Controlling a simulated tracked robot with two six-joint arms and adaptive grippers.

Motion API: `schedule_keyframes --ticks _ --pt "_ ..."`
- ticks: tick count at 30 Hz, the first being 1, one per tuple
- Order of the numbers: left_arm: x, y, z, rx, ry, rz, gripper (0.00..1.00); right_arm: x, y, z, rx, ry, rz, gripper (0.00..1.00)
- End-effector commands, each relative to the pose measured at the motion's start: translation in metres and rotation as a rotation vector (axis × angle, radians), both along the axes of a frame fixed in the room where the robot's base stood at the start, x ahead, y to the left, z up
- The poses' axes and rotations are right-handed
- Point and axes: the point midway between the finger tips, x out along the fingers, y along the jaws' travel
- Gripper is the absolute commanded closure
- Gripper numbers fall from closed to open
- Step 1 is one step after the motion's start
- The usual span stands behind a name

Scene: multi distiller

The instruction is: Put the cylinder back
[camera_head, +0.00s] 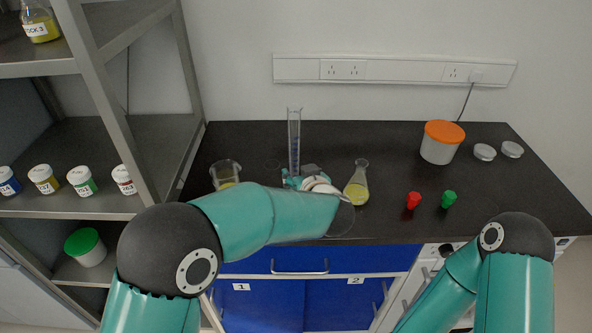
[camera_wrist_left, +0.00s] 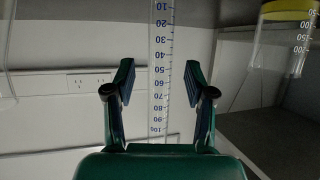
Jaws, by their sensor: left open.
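The tall clear graduated cylinder (camera_head: 294,140) with blue marks stands upright on the black bench. In the left wrist view, which is upside down, the cylinder (camera_wrist_left: 160,70) lies between the two fingers of my left gripper (camera_wrist_left: 158,78), with a gap on each side. My left gripper (camera_head: 300,180) is open at the cylinder's lower part in the head view, and my forearm partly hides it and the cylinder's base. My right arm shows at the lower right, but its gripper is out of view.
A beaker with yellow liquid (camera_head: 225,173) stands left of the cylinder, and a yellow-filled flask (camera_head: 357,185) stands right. Red (camera_head: 413,200) and green (camera_head: 448,199) stoppers, an orange-lidded tub (camera_head: 441,143) and round lids (camera_head: 485,152) are farther right. A shelf rack (camera_head: 150,130) borders the left.

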Motion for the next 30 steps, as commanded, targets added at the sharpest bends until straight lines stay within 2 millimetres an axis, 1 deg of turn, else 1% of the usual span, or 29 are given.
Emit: schedule_keyframes --ticks 1,6,9,12,17,30 --pt "-0.011 -0.004 0.005 0.000 -0.001 -0.004 0.45 0.000 0.000 -0.001 0.000 0.000 0.000 0.60" --pt "-0.040 -0.011 0.018 -0.001 -0.001 -0.002 0.45 0.000 0.000 -0.003 0.000 0.000 0.000 0.60" --pt "-0.053 -0.015 0.024 -0.001 -0.001 -0.003 0.45 0.000 0.000 -0.003 0.000 0.000 0.000 0.60" --pt "-0.061 -0.017 0.028 0.000 -0.001 -0.001 0.45 0.000 0.000 -0.003 0.000 0.000 0.000 0.60" --pt "-0.066 -0.017 0.030 0.000 0.000 0.000 0.45 0.000 0.000 -0.004 0.000 0.000 0.000 0.60" --pt "-0.066 -0.017 0.029 0.000 0.000 0.000 0.45 0.000 0.000 -0.003 0.000 0.000 0.000 0.60"
